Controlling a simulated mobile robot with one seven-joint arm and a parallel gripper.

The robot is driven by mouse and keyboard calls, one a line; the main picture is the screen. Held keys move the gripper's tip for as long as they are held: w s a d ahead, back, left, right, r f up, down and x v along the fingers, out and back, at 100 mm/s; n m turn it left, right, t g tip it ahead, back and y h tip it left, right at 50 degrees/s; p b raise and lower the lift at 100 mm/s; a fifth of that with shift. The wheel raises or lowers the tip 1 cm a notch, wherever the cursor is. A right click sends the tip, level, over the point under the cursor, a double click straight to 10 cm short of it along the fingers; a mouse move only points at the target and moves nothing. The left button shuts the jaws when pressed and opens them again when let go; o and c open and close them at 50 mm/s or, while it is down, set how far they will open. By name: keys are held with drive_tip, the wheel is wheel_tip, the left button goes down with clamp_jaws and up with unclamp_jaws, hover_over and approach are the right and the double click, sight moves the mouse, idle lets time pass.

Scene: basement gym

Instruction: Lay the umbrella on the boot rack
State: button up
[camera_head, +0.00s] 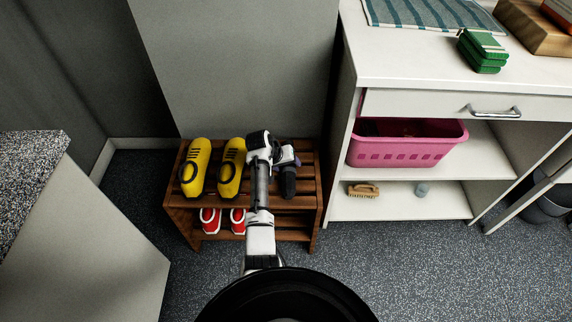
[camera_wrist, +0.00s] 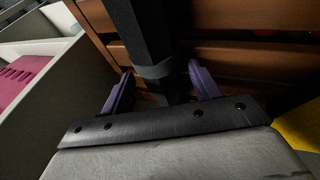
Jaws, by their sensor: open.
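The boot rack (camera_head: 311,203) is a brown wooden slatted stand with two levels, against the grey wall. The black folded umbrella (camera_head: 288,184) is at the right part of its top level, partly hidden by my arm; it appears to rest on the slats. In the wrist view the umbrella (camera_wrist: 146,35) runs down between the purple fingers of my gripper (camera_wrist: 160,88), with a grey band near them. The fingers are open, one on each side, with small gaps visible. In the head view my gripper (camera_head: 290,162) is over the rack's top right.
Yellow shoes (camera_head: 196,166) stand on the rack's top left, with red shoes (camera_head: 210,220) below. A white shelf unit (camera_head: 440,75) stands close on the right, holding a pink basket (camera_head: 405,145) and a brush (camera_head: 363,190). A speckled-top cabinet (camera_head: 75,240) is at left.

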drive_tip(key=shift+s+a+f, duration=0.1)
drive_tip(key=shift+a+f, duration=0.05)
drive_tip(key=v, duration=1.4)
drive_tip(key=shift+p, duration=0.3)
